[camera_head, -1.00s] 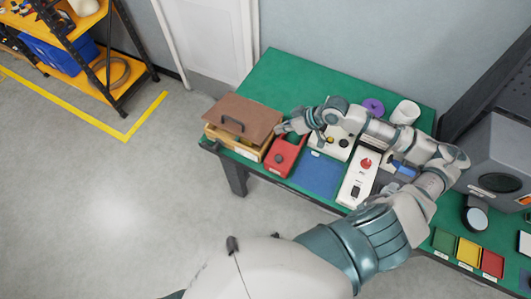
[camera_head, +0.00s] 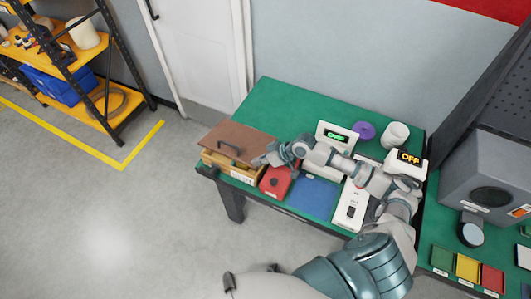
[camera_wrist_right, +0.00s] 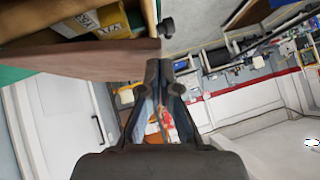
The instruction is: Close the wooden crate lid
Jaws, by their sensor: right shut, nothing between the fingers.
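The wooden crate (camera_head: 222,167) stands at the left end of the green table. Its brown lid (camera_head: 210,138) with a dark handle (camera_head: 228,149) lies over the top, somewhat raised. In the right wrist view the lid (camera_wrist_right: 75,58) is a brown board apart from the crate wall (camera_wrist_right: 151,14), with a labelled yellow-brown package (camera_wrist_right: 98,20) in the gap. My right gripper (camera_head: 258,162) is shut and empty at the lid's right edge; contact is unclear. It also shows in the right wrist view (camera_wrist_right: 160,68). My left gripper is not in view.
A red box (camera_head: 277,181) stands right beside the crate, then a blue mat (camera_head: 313,192) and a white device (camera_head: 350,208). A purple ring (camera_head: 364,131) and white cylinder (camera_head: 395,135) stand behind my right arm. The green table's back left (camera_head: 280,105) is clear.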

